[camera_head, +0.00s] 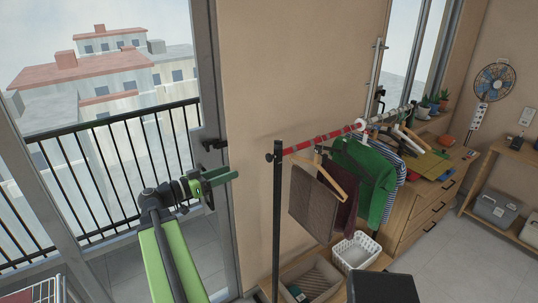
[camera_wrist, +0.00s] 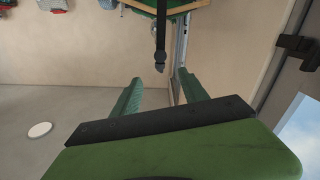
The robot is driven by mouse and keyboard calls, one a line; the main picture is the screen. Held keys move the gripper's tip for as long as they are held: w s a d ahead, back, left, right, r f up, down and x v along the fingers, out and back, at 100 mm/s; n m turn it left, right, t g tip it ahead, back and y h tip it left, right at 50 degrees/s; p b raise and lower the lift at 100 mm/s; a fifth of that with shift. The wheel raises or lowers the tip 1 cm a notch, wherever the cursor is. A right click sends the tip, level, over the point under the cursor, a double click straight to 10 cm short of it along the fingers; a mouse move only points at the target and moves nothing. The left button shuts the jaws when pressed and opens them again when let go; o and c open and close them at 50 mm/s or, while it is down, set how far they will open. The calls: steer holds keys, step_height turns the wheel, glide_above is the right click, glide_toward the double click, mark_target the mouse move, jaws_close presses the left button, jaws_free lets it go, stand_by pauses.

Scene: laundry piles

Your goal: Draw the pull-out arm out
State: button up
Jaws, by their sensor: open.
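The clothes rack has a black post (camera_head: 277,220) with a small knob near its top. I cannot tell for certain which part is the pull-out arm. My gripper (camera_head: 222,177) is open and empty, left of the post and apart from it. In the wrist view, which looks upside down, the post (camera_wrist: 160,35) ends between and beyond the two green fingers (camera_wrist: 160,92). The rail is not clear there.
Clothes on hangers, including a brown cloth (camera_head: 316,203) and a green garment (camera_head: 368,175), hang from the rail. A white basket (camera_head: 357,253) and a grey bin (camera_head: 312,283) stand below. A door handle (camera_head: 215,144) is close beside my gripper.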

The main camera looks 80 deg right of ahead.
mark_target(267, 158)
steer(key=x, duration=1.7)
steer(key=shift+d, duration=0.2)
jaws_close()
stand_by(0.5)
